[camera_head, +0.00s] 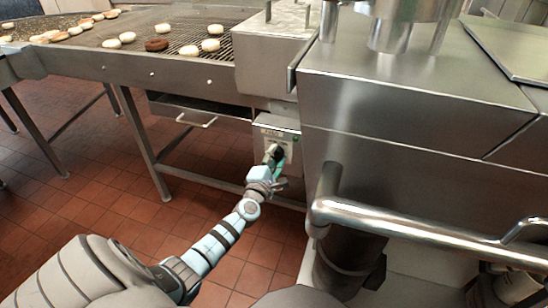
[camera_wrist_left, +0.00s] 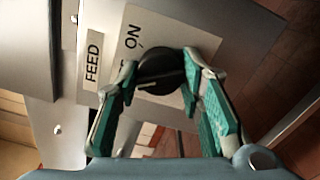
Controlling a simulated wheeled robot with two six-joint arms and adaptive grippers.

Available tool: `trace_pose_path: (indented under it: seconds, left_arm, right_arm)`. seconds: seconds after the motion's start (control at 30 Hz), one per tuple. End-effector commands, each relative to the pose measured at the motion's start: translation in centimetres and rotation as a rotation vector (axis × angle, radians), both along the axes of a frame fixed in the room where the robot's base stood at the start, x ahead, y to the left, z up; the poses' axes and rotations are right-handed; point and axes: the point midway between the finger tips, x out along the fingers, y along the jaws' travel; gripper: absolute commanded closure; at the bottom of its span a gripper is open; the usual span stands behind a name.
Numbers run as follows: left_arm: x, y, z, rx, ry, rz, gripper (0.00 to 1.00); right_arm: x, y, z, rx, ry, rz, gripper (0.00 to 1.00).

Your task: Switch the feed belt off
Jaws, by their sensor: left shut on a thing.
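The feed switch box (camera_head: 266,142) is a pale metal box under the belt's end housing. Its dark round knob (camera_head: 277,153) is partly hidden by my left gripper (camera_head: 275,165), which reaches it from the front. In the left wrist view the black knob (camera_wrist_left: 161,68) sits between the two green fingers of my left gripper (camera_wrist_left: 155,78), which is shut on it. A "FEED" label (camera_wrist_left: 93,58) and the word "ON" (camera_wrist_left: 133,36) show beside the knob. Another marking is mostly hidden by a finger. I cannot tell which marking the knob points to. My right gripper is not in view.
A large steel machine (camera_head: 400,100) with a thick rail (camera_head: 420,230) stands close on the right. The tiled floor (camera_head: 110,185) on the left is open, apart from table legs.

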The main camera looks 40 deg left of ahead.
Motion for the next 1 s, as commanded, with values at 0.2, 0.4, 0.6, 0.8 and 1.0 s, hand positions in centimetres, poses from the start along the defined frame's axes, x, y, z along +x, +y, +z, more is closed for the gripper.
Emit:
trace_pose_path:
  seconds: [0.2, 0.4, 0.6, 0.8, 1.0]
  left_arm:
    - [-0.1, 0.0, -0.2, -0.009, 0.001, 0.000, 0.93]
    - [-0.1, -0.1, -0.2, -0.009, 0.002, -0.001, 0.61]
    - [0.0, 0.0, -0.1, -0.007, 0.001, 0.000, 0.46]
    - [-0.2, 0.0, -0.1, -0.006, -0.001, 0.000, 0.46]
    - [-3.2, -1.1, -0.2, -0.007, 0.000, -0.002, 0.46]
  right_arm:
    - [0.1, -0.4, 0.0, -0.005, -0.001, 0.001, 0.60]
    - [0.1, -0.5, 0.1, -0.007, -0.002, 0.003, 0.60]
    - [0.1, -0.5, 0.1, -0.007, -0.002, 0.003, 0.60]
    - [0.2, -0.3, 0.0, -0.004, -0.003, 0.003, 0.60]
    - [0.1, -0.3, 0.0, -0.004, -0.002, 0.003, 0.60]
